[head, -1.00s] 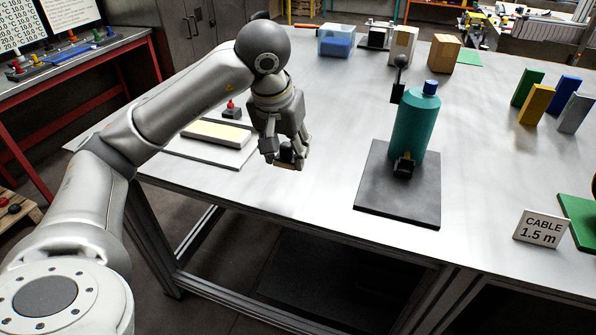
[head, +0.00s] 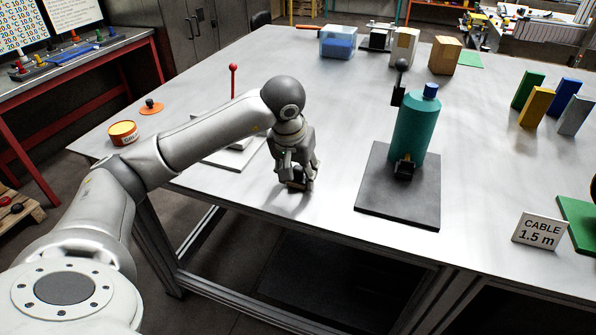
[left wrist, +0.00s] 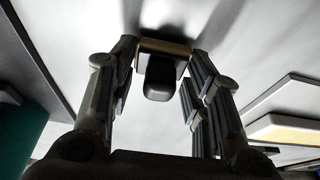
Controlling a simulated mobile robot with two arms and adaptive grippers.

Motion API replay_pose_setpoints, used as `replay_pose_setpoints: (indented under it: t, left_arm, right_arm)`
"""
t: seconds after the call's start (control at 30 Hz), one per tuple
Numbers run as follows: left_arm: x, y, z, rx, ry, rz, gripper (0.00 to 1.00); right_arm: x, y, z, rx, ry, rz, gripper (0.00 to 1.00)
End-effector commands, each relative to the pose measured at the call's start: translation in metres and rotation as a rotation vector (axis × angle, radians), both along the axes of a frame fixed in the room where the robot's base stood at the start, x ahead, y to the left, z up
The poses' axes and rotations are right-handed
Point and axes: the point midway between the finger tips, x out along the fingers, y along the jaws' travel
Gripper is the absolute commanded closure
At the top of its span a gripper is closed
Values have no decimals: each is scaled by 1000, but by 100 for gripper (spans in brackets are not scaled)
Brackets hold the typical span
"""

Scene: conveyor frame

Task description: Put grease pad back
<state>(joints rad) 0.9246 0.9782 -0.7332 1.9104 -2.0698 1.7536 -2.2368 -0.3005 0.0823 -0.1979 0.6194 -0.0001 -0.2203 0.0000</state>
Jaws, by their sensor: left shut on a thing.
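My left gripper (head: 298,184) is shut on a small dark pad (left wrist: 160,84) with a tan edge and a black rounded grip, which I take to be the grease pad. In the left wrist view it lies between the two fingers (left wrist: 160,90). In the head view the gripper is low over the near part of the table, left of the dark base plate; I cannot tell whether the pad touches the table. A white slab (head: 239,154) is left of the gripper, mostly hidden by my arm. My right gripper is not in view.
A teal bottle (head: 412,130) stands on the dark base plate (head: 400,208). A round tin (head: 123,133), an orange disc (head: 151,107) and a red-topped rod (head: 233,70) are around my left arm. Coloured blocks (head: 536,105) stand at right. The table's middle is clear.

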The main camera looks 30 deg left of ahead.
Motion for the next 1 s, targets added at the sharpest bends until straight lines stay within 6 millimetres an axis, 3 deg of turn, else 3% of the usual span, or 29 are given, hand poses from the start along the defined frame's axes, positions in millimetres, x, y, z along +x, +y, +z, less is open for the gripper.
replay_pose_setpoints:
  t: [0.1,0.13,0.3,0.73,1.0]
  left_arm:
    - [0,0,-5,1,0,0,75]
    - [0,0,-4,0,0,0,53]
    - [0,0,-3,0,1,0,34]
    - [0,0,5,0,-2,0,34]
    - [-16,-4,58,-1,-6,0,34]
  right_arm:
    - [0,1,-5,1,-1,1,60]
    - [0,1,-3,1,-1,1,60]
    - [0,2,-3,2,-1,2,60]
    - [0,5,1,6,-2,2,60]
    - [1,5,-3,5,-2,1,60]
